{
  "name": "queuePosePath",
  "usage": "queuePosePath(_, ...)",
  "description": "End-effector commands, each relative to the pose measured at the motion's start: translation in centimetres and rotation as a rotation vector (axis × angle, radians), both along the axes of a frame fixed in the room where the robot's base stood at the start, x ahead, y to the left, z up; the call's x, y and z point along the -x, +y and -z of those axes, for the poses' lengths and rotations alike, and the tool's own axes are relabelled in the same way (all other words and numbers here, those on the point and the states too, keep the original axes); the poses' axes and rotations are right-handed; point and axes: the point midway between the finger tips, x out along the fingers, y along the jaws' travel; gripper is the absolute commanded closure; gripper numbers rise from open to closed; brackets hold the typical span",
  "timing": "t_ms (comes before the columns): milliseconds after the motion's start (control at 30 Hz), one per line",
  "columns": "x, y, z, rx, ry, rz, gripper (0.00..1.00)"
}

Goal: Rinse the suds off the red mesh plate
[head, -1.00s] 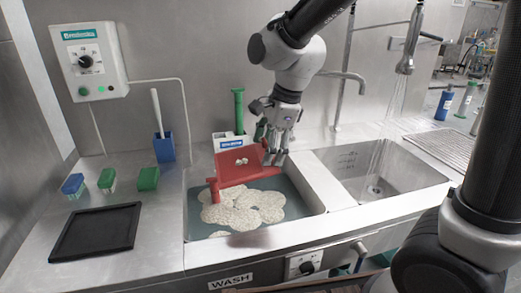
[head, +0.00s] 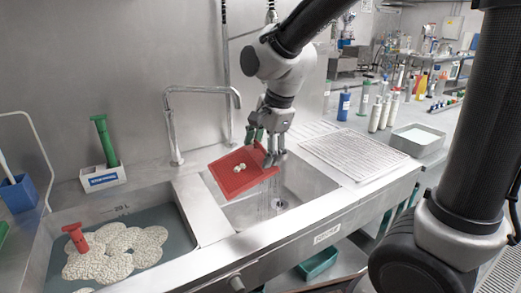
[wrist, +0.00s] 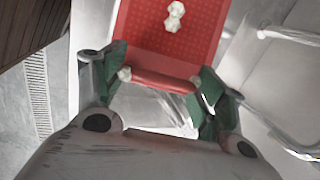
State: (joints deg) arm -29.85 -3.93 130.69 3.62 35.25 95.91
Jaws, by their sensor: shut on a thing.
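The red mesh plate (head: 236,172) hangs tilted over the right-hand rinse basin (head: 303,184). A small patch of white suds (head: 240,168) sits on its face; in the wrist view the suds (wrist: 174,15) lie near the middle of the red plate (wrist: 190,38). My gripper (head: 272,158) is shut on the plate's near edge bar, which runs between the green finger pads in the wrist view (wrist: 162,82). Thin streams of water fall below and beside the plate into the basin. The spray head is mostly hidden behind my arm.
The left wash basin (head: 188,215) holds foamy water (head: 120,250) with a red handled thing (head: 75,236) standing in it. A curved faucet (head: 205,90) rises between the basins. A ribbed drainboard (head: 355,152) lies clear to the right, with bottles and a tray (head: 418,138) beyond.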

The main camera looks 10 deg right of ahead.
Motion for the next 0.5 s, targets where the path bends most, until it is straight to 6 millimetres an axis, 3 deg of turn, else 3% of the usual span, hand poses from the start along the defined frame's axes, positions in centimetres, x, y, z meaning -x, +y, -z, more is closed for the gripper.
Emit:
queuePosePath(267, -0.4, 0.0, -0.1, 0.030, -0.063, -0.006, 0.57)
queuePosePath(500, -2.0, -0.8, 0.3, 0.032, -0.064, -0.003, 0.57)
